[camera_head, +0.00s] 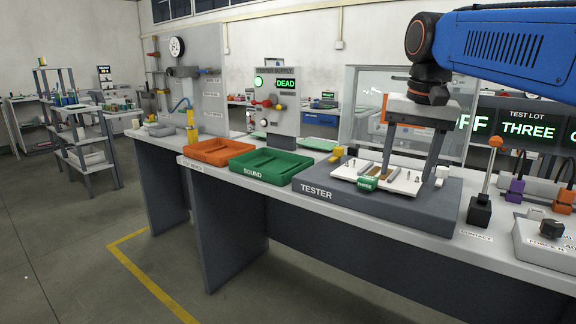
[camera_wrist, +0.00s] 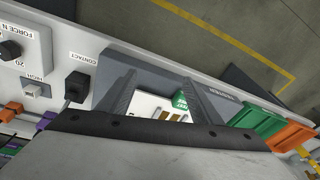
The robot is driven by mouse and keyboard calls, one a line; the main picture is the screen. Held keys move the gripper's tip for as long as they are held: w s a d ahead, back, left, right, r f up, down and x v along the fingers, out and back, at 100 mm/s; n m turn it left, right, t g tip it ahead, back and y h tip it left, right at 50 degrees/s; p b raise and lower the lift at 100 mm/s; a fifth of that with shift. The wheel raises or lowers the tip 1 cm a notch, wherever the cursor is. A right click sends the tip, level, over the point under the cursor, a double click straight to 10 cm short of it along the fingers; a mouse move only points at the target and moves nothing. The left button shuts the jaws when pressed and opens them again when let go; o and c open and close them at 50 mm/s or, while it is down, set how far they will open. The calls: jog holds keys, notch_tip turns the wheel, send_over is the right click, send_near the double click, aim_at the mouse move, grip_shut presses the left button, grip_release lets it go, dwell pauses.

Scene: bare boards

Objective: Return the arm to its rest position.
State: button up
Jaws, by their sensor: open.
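My blue arm (camera_head: 510,45) reaches in from the upper right in the head view. My gripper (camera_head: 410,168) points down over the grey tester (camera_head: 318,204), with its two grey fingers spread apart. In the wrist view my gripper (camera_wrist: 158,80) also shows open, its fingers on either side of the tester's white plate (camera_wrist: 146,104). A small green block (camera_head: 368,183) sits at the plate's front edge; it also shows in the wrist view (camera_wrist: 180,100). I see nothing held between the fingers. Whether the fingertips touch the tester is unclear.
A green SOUND tray (camera_head: 262,176) and an orange tray (camera_head: 212,160) stand left of the tester. A black contact post (camera_head: 480,210) and a force control box (camera_head: 540,240) stand to its right. A clear screen (camera_head: 358,85) and lit signs are behind.

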jog(key=s+d+f+n+t, duration=0.1)
jog(key=s+f+n, duration=0.1)
jog(key=s+f, duration=0.8)
jog(key=s+d+f+n+t, duration=0.1)
jog(key=s+d+f+n, duration=0.1)
jog(key=s+f, duration=0.8)
notch_tip(320, 180, down, 7)
jog(key=shift+s+r+t, duration=0.1)
jog(key=shift+s+t, duration=0.1)
jog(key=shift+t, duration=0.2)
jog(key=shift+d, duration=0.1)
